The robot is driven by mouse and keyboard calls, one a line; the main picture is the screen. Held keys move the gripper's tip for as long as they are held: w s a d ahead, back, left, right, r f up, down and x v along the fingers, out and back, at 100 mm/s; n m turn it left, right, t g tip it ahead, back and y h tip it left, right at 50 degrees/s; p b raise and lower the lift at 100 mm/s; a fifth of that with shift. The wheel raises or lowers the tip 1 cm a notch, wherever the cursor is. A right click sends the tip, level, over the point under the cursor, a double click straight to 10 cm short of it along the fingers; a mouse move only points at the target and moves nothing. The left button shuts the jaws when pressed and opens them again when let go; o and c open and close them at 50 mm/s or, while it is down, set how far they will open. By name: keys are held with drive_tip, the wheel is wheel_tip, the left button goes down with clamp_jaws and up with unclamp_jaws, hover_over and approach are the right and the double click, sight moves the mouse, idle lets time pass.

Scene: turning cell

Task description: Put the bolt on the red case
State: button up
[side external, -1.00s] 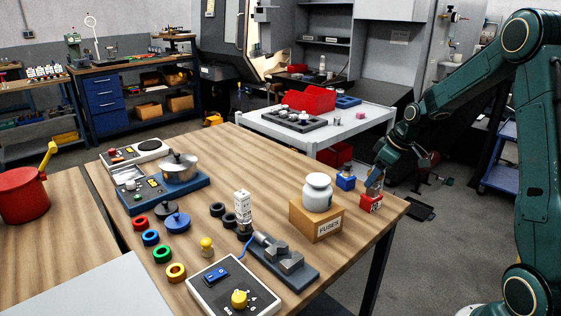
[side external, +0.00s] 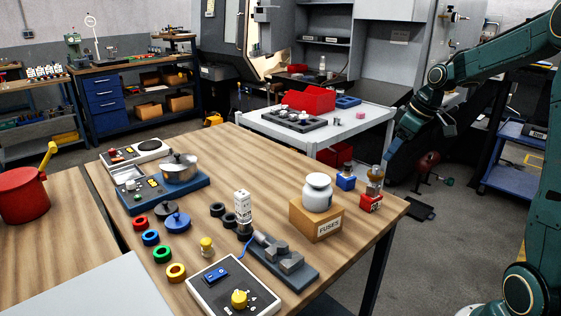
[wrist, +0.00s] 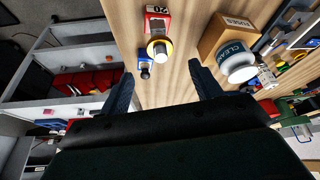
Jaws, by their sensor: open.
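The red case (side external: 371,203) stands near the right corner of the wooden table. The bolt (side external: 375,180), with an amber-brown body and a pale grey end, stands upright on top of it. In the wrist view the bolt (wrist: 160,49) shows as a yellow ring with a silver shaft over the red case (wrist: 157,21). My gripper (wrist: 163,82) is open and empty in the wrist view, its two dark fingers wide apart. The bolt lies ahead of the gap between them and clear of both. The contact under the bolt is hidden.
A blue case (side external: 345,182) stands just left of the red case. A white jar (side external: 318,193) sits on the wooden fuses box (side external: 316,222) nearby. A grey cart (side external: 345,125) with a red bin (side external: 305,99) stands behind. The table's right edge is close to the red case.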

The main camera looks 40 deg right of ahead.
drive_tip(key=shift+v, duration=1.05)
drive_tip(key=shift+a, duration=0.1)
drive_tip(key=s+a+r, duration=0.2)
drive_tip(key=s+a, duration=0.1)
drive_tip(key=a, duration=0.4)
drive_tip(key=s+a+r, duration=0.3)
drive_tip(key=a, duration=0.5)
drive_tip(key=s+a+f+m+t, duration=0.1)
drive_tip(key=s+a+f+m, duration=0.1)
drive_tip(key=s+a, duration=0.6)
drive_tip(key=s, duration=0.4)
drive_tip(key=shift+s+h, duration=0.25)
drive_tip(key=shift+h, duration=0.15)
drive_tip(key=shift+a, duration=0.1)
